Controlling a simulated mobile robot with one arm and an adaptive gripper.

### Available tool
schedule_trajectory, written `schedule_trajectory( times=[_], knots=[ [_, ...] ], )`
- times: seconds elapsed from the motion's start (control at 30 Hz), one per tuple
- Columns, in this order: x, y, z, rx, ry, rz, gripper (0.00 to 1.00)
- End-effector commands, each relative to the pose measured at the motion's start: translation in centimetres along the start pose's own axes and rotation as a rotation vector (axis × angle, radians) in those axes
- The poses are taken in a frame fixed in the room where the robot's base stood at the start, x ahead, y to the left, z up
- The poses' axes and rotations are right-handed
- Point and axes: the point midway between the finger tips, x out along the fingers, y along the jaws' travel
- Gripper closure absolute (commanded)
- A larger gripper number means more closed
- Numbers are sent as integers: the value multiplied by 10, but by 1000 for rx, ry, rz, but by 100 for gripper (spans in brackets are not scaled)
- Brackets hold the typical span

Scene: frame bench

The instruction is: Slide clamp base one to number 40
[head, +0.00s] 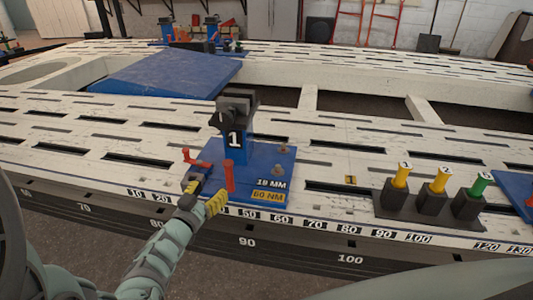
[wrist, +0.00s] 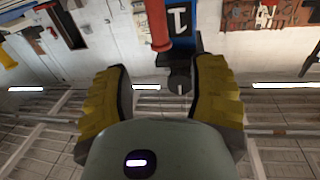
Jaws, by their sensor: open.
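Clamp base one is a blue plate (head: 265,190) on the white bench, with an upright blue post marked 1 (head: 235,140) and a dark clamp head. An upright red handle (head: 229,176) stands at its front and a bent red lever (head: 195,159) at its left. My gripper (head: 205,194) is open at the plate's front left corner, beside the upright handle. In the wrist view my gripper (wrist: 163,75) has its yellow fingers apart, with the red handle (wrist: 157,22) just beyond the gap. The number 40 is hidden behind my gripper; 50 (head: 247,213) is visible.
The bench's front edge carries a number scale (head: 315,226). To the right, a dark holder (head: 427,208) bears numbered yellow and green pieces. Another blue plate (head: 515,192) is at the far right. A large blue panel (head: 165,75) lies behind left. Slots (head: 140,160) run along the bench.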

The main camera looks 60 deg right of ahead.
Motion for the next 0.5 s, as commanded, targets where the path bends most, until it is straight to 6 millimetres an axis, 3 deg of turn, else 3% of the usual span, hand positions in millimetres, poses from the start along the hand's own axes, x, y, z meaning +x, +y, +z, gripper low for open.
schedule_trajectory(
  times=[0.03,0.3,0.5],
  knots=[
    [14,2,4,0,5,6,43],
    [68,2,6,0,2,5,43],
    [95,2,4,-1,3,5,43]
  ],
)
